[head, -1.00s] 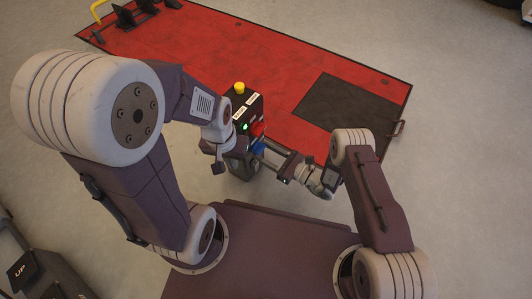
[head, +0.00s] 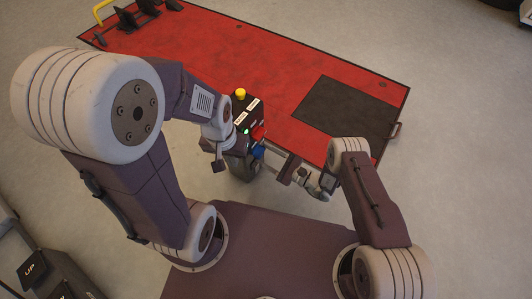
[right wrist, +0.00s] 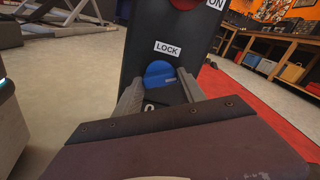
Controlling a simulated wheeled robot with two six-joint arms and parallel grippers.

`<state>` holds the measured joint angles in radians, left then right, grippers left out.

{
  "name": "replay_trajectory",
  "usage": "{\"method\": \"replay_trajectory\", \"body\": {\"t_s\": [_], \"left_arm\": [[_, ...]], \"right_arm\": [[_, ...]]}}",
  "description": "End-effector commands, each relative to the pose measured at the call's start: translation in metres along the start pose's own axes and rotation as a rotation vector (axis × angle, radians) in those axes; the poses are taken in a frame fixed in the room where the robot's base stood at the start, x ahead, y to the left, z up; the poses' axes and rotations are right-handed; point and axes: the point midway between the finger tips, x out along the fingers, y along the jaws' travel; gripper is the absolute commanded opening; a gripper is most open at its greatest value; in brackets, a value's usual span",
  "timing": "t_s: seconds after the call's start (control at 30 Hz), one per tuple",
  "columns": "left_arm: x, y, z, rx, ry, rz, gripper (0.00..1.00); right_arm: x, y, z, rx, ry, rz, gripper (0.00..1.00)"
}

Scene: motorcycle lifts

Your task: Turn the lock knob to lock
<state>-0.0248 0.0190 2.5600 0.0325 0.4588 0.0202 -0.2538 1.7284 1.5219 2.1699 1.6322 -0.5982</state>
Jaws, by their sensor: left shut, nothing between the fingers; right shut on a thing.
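The blue lock knob (right wrist: 159,76) sits on the front of a black control box (right wrist: 135,50), under a white LOCK label (right wrist: 167,49). In the right wrist view my right gripper (right wrist: 158,84) is shut on the knob, one finger on each side. Part of a lower label is hidden by the gripper. In the head view the knob (head: 258,152) shows small and blue, beside the right gripper's fingers. My left gripper (head: 219,163) is shut and empty, just left of the control box. The knob's exact turn angle is hard to tell.
The box also carries a yellow button (head: 240,94), a red knob (head: 258,132) and a green light (head: 245,130). The red lift platform (head: 270,60) stands close behind it. A pedestal marked UP (head: 34,269) is at lower left. Grey floor is clear at right.

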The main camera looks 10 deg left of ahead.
Motion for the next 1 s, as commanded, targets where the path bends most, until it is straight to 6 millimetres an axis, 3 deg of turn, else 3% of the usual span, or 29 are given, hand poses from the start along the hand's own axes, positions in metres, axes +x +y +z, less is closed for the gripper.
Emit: {"method": "replay_trajectory", "body": {"t_s": [1.0], "left_arm": [[-0.055,0.001,-0.006,0.0,0.0,0.0,0.0]], "right_arm": [[-0.001,0.0,0.001,-0.902,0.002,0.0,0.07]]}}
